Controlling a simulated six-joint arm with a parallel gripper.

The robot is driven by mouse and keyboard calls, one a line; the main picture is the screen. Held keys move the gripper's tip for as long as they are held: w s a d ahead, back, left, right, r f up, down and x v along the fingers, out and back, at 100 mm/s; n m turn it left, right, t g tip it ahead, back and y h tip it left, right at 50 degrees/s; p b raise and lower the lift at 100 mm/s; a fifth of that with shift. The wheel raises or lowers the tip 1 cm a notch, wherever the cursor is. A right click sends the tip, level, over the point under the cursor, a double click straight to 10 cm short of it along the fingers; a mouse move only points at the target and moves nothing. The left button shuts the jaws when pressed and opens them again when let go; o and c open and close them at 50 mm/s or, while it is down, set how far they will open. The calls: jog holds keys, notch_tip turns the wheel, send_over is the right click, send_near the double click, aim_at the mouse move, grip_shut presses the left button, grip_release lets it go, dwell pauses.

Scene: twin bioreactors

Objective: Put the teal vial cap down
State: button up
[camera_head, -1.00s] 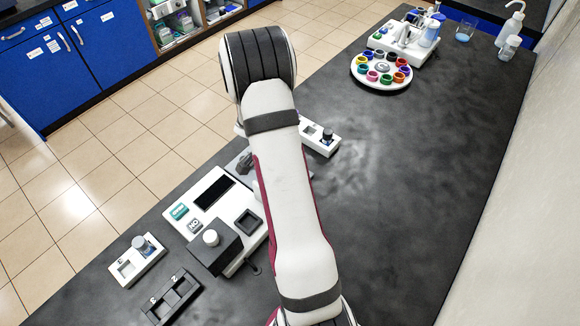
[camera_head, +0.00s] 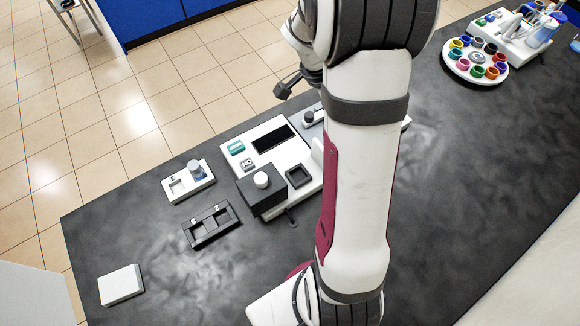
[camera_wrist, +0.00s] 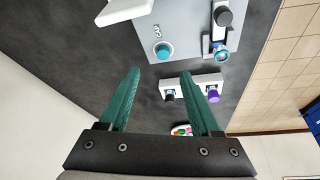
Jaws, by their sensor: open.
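The teal vial cap (camera_wrist: 162,50) sits on a grey plate (camera_wrist: 178,28) beside a printed label in the wrist view. My gripper (camera_wrist: 160,72) is open, with nothing between its two fingers, and is apart from the cap. A vial with a blue ring (camera_wrist: 220,53) stands in a holder on the same plate, near a black knob (camera_wrist: 223,16). In the head view my gripper (camera_head: 286,90) shows beside my arm, near the bench's far edge. The grey plate (camera_head: 309,132) is partly hidden there by my arm, and I cannot make out the cap.
A white block (camera_wrist: 190,88) with a purple-capped vial stands beyond the plate. In the head view, a white device (camera_head: 240,138), black rack (camera_head: 210,225), white vial holder (camera_head: 188,182) and white box (camera_head: 120,285) lie left. A cap carousel (camera_head: 474,61) stands back right.

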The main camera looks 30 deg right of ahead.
jog(key=s+a+r+n+y, duration=0.2)
jog(key=s+a+n, duration=0.3)
jog(key=a, duration=0.4)
jog(key=s+a+r+n+t+y, duration=0.1)
jog(key=s+a+r+n+y, duration=0.1)
jog(key=s+a+n, duration=0.3)
jog(key=s+a+r+n+y, duration=0.1)
jog(key=s+a+r+n, duration=0.3)
jog(key=a, duration=0.9)
jog(key=shift+s+n+t+y, duration=0.3)
jog(key=shift+s+n+y, duration=0.1)
jog(key=shift+s+n, duration=0.75)
